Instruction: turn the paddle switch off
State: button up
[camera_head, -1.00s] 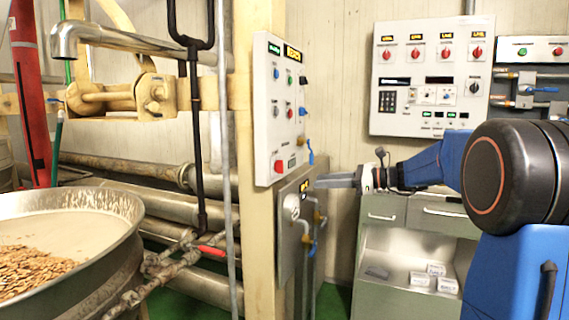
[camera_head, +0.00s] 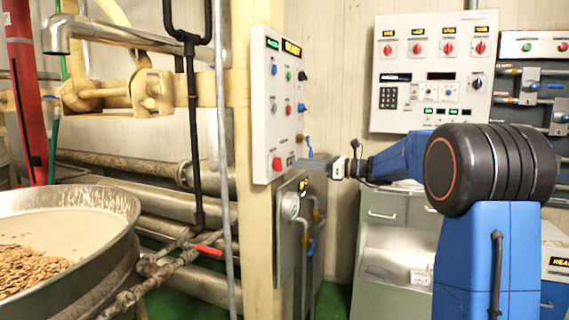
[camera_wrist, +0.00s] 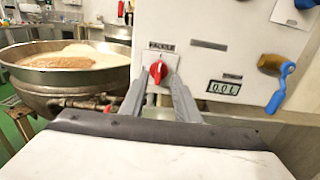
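The paddle switch is a red rotary knob (camera_wrist: 158,72) on a white plate under a label reading PADDLE in the wrist view. Its ridge looks roughly upright. In the head view the red knob (camera_head: 277,164) sits low on the white control panel (camera_head: 262,110) fixed to the cream post. My gripper (camera_wrist: 158,80) is open, with one finger on each side of the knob in the wrist view. Contact with the knob cannot be told. In the head view my gripper (camera_head: 298,163) reaches the panel's lower part from the right, seen edge-on.
A blue lever (camera_wrist: 281,88) and a small display (camera_wrist: 223,87) are right of the knob. The kettle (camera_head: 100,245) stands at left. A metal box with pipes (camera_head: 292,240) is below the panel. A cabinet (camera_head: 385,215) and another panel (camera_head: 400,115) stand behind my arm.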

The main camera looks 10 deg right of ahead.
aim_at(278, 164)
jog(key=x, duration=0.7)
jog(key=shift+a, duration=0.15)
jog(key=shift+w, duration=0.1)
grip_shut()
